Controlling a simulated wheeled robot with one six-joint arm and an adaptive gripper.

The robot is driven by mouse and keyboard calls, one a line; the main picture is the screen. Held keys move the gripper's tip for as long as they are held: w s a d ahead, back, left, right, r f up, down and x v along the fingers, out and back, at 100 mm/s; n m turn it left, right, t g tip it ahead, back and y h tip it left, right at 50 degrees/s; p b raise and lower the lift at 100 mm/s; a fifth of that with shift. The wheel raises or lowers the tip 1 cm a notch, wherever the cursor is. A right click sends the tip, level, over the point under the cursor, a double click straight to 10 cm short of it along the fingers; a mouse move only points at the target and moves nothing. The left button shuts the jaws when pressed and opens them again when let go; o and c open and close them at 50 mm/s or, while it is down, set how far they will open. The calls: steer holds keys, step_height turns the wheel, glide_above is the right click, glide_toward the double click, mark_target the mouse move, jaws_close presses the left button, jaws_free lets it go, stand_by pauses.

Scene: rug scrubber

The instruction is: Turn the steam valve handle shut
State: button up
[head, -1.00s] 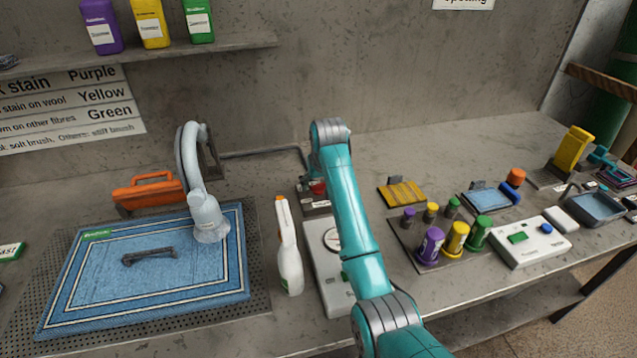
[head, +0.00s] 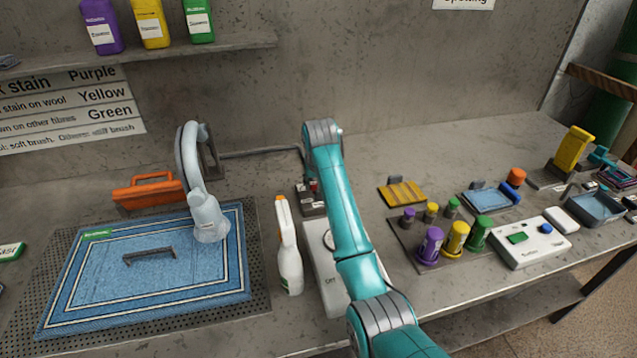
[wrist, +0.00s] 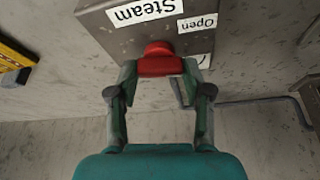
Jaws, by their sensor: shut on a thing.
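The steam valve is a grey box (wrist: 110,22) with a white "Steam" label and a smaller "Open" label, both upside down in the wrist view. Its red handle (wrist: 160,55) sticks out of the face towards my gripper (wrist: 158,72). My gripper's two fingers are on either side of the red handle and shut on it. In the head view, a small part of the red handle (head: 314,186) shows beside my teal arm, above the dark valve base (head: 311,204). My arm hides the gripper there. Part of another label by the right finger is hidden.
A white spray bottle (head: 288,255) stands left of my arm, close to a pale box (head: 325,285) partly under it. A blue rug (head: 110,275) lies further left below a grey nozzle (head: 209,222). Small purple, yellow and green bottles (head: 456,239) stand to the right.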

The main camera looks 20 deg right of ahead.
steer(key=m, duration=0.2)
steer(key=m+h, duration=0.1)
steer(key=m, duration=0.1)
steer(key=shift+a+g+h, duration=0.15)
steer(key=shift+g+h, duration=0.15)
steer(key=shift+g, duration=0.1)
steer(key=m+g+h, duration=0.1)
steer(key=m, duration=0.3)
steer(key=shift+w, duration=0.1)
steer(key=m+g, duration=0.1)
steer(key=m, duration=0.2)
steer(key=shift+m+h, duration=0.4)
steer(key=shift+w+m+g, duration=0.1)
steer(key=shift+m+g, duration=0.7)
steer(key=shift+m, duration=1)
steer(key=o, duration=1.2)
steer(key=shift+c, duration=0.2)
steer(key=v, duration=1.2)
